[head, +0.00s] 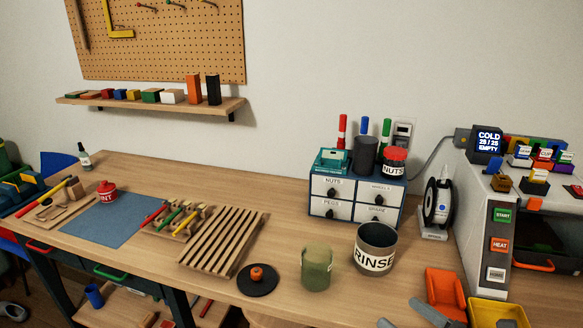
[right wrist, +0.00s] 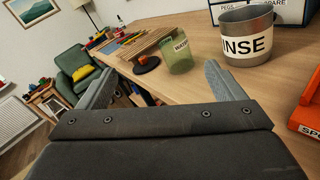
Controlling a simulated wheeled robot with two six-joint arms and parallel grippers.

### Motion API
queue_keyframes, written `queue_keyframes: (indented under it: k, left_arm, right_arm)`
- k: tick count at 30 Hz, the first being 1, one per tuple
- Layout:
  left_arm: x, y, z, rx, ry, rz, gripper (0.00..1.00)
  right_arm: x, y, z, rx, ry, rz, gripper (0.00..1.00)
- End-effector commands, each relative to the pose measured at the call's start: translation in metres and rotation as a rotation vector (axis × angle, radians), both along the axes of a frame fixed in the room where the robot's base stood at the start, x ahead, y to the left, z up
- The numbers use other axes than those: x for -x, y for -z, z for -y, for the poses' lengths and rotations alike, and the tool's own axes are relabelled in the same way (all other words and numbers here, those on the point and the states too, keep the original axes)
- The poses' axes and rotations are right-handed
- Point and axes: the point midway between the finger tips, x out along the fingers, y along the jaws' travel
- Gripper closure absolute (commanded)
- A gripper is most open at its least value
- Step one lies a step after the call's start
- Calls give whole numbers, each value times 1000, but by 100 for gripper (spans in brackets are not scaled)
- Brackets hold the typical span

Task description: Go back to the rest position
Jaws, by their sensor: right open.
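My right gripper (head: 410,318) shows at the bottom right edge of the head view, in front of the orange holder and left of the yellow tray. In the right wrist view its two grey fingers (right wrist: 160,86) are spread wide with nothing held between them. The wooden bench (head: 230,280) lies beyond the fingers. A green translucent cup (head: 316,268) stands upright on the bench, apart from the gripper; it also shows in the right wrist view (right wrist: 180,56). My left gripper is not in view.
A grey RINSE pot (head: 376,250), an orange holder (head: 445,290) and a yellow tray (head: 497,312) are close to the right gripper. A printer (head: 500,215) stands at right. A drawer box (head: 356,198) is behind.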

Motion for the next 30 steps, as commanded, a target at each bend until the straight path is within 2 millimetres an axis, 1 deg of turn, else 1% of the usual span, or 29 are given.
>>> queue_keyframes:
  k: [2, 5, 7, 10, 12, 14, 15, 17, 18, 20, 22, 23, 24, 26, 27, 28, 30]
  left_arm:
    - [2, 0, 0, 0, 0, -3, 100]
    - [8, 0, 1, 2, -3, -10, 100]
    - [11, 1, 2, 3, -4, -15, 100]
    - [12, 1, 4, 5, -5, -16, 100]
    - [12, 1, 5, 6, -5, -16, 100]
    - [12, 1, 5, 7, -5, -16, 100]
    - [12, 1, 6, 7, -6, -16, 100]
    - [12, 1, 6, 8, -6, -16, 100]
    - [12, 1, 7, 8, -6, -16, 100]
    - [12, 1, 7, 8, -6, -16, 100]
    - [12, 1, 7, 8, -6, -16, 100]
    - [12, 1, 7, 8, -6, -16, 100]
    - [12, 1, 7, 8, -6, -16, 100]
    - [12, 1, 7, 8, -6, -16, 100]
    - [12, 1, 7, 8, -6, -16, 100]
    - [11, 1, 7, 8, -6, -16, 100]
    - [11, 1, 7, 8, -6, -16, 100]
  right_arm:
    - [2, -14, 2, -117, 25, 15, 11]
    - [4, -34, 10, -297, 72, 36, 11]
    - [6, -49, 22, -464, 120, 45, 11]
    - [9, -65, 49, -733, 213, 50, 11]
    - [12, -70, 72, -920, 289, 42, 11]
    - [15, -68, 92, -1077, 361, 29, 11]
    - [17, -65, 105, -1181, 413, 17, 11]
    - [22, -54, 125, -1331, 497, -8, 11]
    - [26, -46, 137, -1431, 554, -27, 11]
    - [33, -29, 153, -1572, 649, -63, 11]
    - [42, -5, 168, -1731, 768, -111, 11]
    - [47, 7, 173, -1795, 821, -137, 11]
    - [55, 23, 177, -1879, 894, -172, 11]
    - [67, 48, 181, -1995, 1012, -231, 11]
    - [77, 65, 181, -2067, 1093, -275, 11]
    - [84, 78, 180, -2116, 1155, -309, 11]
    - [103, 105, 173, -2216, 1301, -395, 11]
